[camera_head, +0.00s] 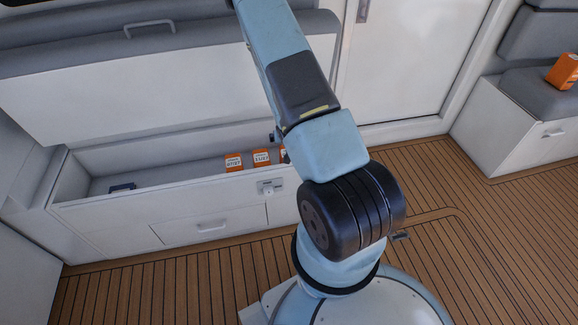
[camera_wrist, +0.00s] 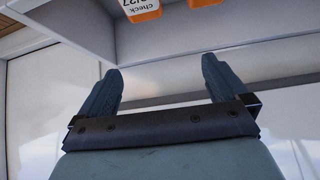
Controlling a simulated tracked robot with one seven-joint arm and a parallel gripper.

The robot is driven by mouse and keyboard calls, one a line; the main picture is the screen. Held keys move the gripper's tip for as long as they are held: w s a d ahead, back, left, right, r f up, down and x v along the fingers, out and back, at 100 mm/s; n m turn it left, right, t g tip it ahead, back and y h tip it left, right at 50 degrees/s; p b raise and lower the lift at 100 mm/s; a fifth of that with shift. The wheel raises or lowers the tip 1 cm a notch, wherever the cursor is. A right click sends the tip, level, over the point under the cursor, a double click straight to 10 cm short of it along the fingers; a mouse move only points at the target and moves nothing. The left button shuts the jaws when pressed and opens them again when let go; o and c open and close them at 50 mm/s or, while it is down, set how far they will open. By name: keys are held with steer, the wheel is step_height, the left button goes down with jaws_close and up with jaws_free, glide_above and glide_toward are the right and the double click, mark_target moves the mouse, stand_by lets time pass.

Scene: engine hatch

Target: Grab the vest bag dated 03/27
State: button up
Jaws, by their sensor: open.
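Several small orange bags with white labels are in view. In the head view, a left bag (camera_head: 233,162), a middle bag (camera_head: 261,157) and a right bag (camera_head: 283,156), mostly hidden by my arm, stand in a row in the open locker. The labels are too small to read surely. In the wrist view, an orange bag (camera_wrist: 141,14) shows at the top edge, its upside-down label reading "check" and a cut-off date ending in "27". Another bag's edge (camera_wrist: 204,2) shows beside it. My gripper (camera_wrist: 160,72) is open and empty, apart from both bags.
The locker's front wall (camera_head: 160,206) and raised lid (camera_head: 160,80) bound the opening. A dark blue object (camera_head: 122,187) lies inside at left. Another orange bag (camera_head: 564,71) sits on the grey seat at right.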

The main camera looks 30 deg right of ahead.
steer(key=shift+t, duration=0.3)
steer(key=s+f, duration=0.1)
steer(key=f, duration=0.1)
steer(key=s+d+f, duration=0.1)
steer(key=f, duration=0.2)
steer(key=s+f, duration=0.1)
steer(key=f, duration=0.1)
steer(key=shift+s+d+f, duration=0.1)
steer(key=shift+d+f, duration=0.1)
steer(key=shift+d, duration=0.05)
steer(key=x, duration=1.3)
steer(key=shift+f, duration=0.1)
steer(key=shift+c, duration=0.3)
steer(key=c, duration=1.8)
